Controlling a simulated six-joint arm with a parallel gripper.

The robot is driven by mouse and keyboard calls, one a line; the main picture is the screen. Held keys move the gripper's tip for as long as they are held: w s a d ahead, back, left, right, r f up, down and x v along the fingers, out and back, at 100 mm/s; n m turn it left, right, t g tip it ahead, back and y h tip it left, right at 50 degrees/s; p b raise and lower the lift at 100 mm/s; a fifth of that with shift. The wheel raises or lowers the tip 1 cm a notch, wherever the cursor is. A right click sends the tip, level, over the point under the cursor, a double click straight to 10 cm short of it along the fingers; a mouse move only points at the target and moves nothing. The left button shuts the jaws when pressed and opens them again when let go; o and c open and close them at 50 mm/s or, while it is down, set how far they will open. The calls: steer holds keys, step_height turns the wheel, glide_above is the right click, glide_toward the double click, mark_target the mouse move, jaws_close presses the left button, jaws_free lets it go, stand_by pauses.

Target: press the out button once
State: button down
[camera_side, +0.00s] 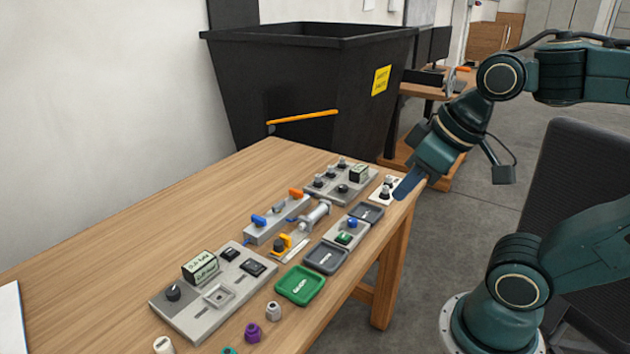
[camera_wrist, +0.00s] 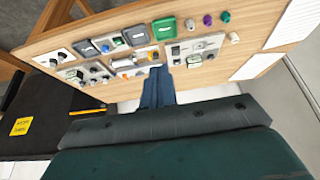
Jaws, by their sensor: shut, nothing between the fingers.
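I cannot read which control is the out button. A green button (camera_side: 344,239) sits on a small grey panel (camera_side: 351,229) near the table's right edge. A larger grey panel (camera_side: 205,318) at the near end carries a dark knob (camera_side: 173,292), black switches (camera_side: 252,267) and a block-shaped display (camera_side: 200,267) with small unreadable text. It also shows in the wrist view (camera_wrist: 212,42). My gripper (camera_side: 403,190) is shut and empty, its blue fingers near the table's far right corner in the side view. In the wrist view its fingers (camera_wrist: 158,75) point toward the panels.
A green tray (camera_side: 300,285) and dark grey trays (camera_side: 326,257) lie along the right edge. A grey block with blue and orange levers (camera_side: 277,219) stands mid-table, and another panel (camera_side: 333,186) behind. Small pegs stand in front. A black bin (camera_side: 310,90) stands behind.

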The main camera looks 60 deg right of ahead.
steer(key=w+d+f+g+y, duration=0.1)
steer(key=w+d+f, duration=0.15)
steer(key=w, duration=0.55)
steer(key=m+t+y, duration=0.2)
steer(key=t+y, duration=0.1)
steer(key=y, duration=0.1)
glide_above(348, 236)
step_height(348, 236, down, 15)
steer(key=shift+f, duration=0.15)
steer(key=shift+f, duration=4.25)
